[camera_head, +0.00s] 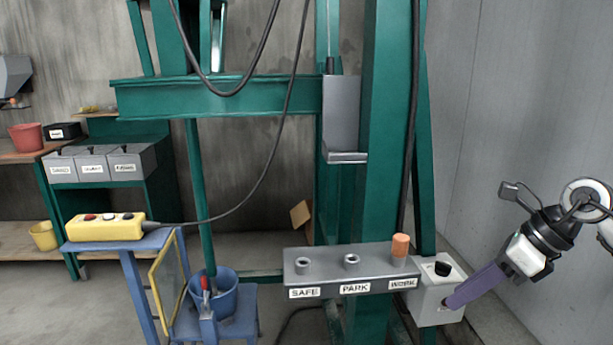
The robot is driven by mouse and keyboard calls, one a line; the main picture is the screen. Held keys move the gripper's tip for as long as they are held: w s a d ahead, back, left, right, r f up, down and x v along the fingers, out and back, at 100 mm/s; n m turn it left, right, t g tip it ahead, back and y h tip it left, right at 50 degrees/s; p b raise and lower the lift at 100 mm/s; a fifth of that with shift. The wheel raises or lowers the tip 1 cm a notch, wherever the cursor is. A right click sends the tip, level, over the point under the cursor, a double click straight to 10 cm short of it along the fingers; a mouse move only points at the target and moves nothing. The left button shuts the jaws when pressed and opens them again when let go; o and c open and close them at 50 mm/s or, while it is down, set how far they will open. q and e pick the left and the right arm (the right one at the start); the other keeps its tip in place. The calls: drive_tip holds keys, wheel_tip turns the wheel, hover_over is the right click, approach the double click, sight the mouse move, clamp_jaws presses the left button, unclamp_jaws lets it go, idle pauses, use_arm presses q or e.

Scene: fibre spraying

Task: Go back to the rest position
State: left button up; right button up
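My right gripper (453,302) comes in from the right edge, with a black and white body and purple fingers pointing down and left. The fingers overlap into one bar, so a gap between them cannot be seen. Their tips lie in front of the lower right of a light grey box (428,306) with a black knob (442,268); contact cannot be told. The knob is above the tips and apart from them. My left gripper is out of view.
A grey rail (335,272) labelled SAFE, PARK and WORK has an orange peg (400,245) at WORK. A green frame (378,150) stands behind it. A yellow pendant (105,227) lies on a blue stand at left. A blue bucket (224,302) stands lower centre-left.

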drive_tip(key=s+a+f+m+t+y, duration=0.15)
drive_tip(key=a+m+y, duration=0.4)
drive_tip(key=a, duration=0.65)
drive_tip(key=s+a+f+m+t+y, duration=0.1)
drive_tip(key=s+a+m+t+y, duration=0.35)
drive_tip(key=a, duration=0.75)
drive_tip(key=s+d+f+m+t+h, duration=0.1)
drive_tip(key=d+f+m+t+h, duration=0.25)
drive_tip(key=f+m, duration=0.55)
drive_tip(key=d+f+m+t+h, duration=0.3)
drive_tip(key=d+f+m+h, duration=0.15)
drive_tip(key=m, duration=0.85)
drive_tip(key=s+d+f+m+g+h, duration=0.2)
drive_tip(key=s+f+m+g+h, duration=0.3)
drive_tip(key=s+f+m, duration=0.5)
drive_tip(key=s+f+g, duration=0.2)
drive_tip(key=s+f, duration=0.7)
drive_tip(key=shift+d, duration=0.4)
